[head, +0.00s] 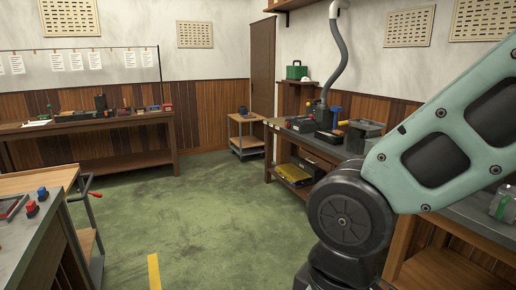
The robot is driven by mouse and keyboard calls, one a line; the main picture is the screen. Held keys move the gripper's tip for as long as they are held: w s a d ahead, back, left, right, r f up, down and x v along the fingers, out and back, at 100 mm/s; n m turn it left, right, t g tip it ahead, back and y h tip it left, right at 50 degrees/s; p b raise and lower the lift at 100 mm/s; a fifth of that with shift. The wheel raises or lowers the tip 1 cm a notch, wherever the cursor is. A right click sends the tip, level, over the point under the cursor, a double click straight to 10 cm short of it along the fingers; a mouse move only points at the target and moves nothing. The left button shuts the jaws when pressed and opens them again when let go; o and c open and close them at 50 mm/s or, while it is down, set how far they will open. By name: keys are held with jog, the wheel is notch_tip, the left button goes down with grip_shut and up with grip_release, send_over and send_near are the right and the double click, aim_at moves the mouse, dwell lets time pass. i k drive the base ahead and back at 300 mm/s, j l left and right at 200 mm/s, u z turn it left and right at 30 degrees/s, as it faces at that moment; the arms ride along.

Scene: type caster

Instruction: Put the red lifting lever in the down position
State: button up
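I cannot make out a part that is surely the red lifting lever. A small red handle (95,194) sticks out on a thin rod beside the grey-topped bench at the left. My green and black arm fills the right side of the head view and runs down past the bottom edge. My gripper is out of view, so its state and what it may hold are hidden. The arm covers part of the right bench and whatever stands behind it.
The grey-topped bench (38,250) at near left holds red and blue knobs (32,209). A long wooden bench (85,124) with tools stands at the back left. A small cart (246,134) is by the door (262,68). Green floor (200,210) between is clear.

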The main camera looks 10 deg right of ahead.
aim_at(311, 116)
jog(key=i+l+z, duration=0.3)
jog(key=i, duration=0.6)
jog(key=i+z, duration=0.25)
jog(key=i, duration=0.6)
jog(key=i+u, duration=0.1)
jog(key=i, duration=0.55)
jog(key=i+l, duration=0.1)
jog(key=i, duration=0.5)
jog(key=i+u, duration=0.15)
jog(key=i, duration=0.5)
jog(key=i+l, duration=0.2)
jog(key=i, duration=0.4)
jog(key=u, duration=0.05)
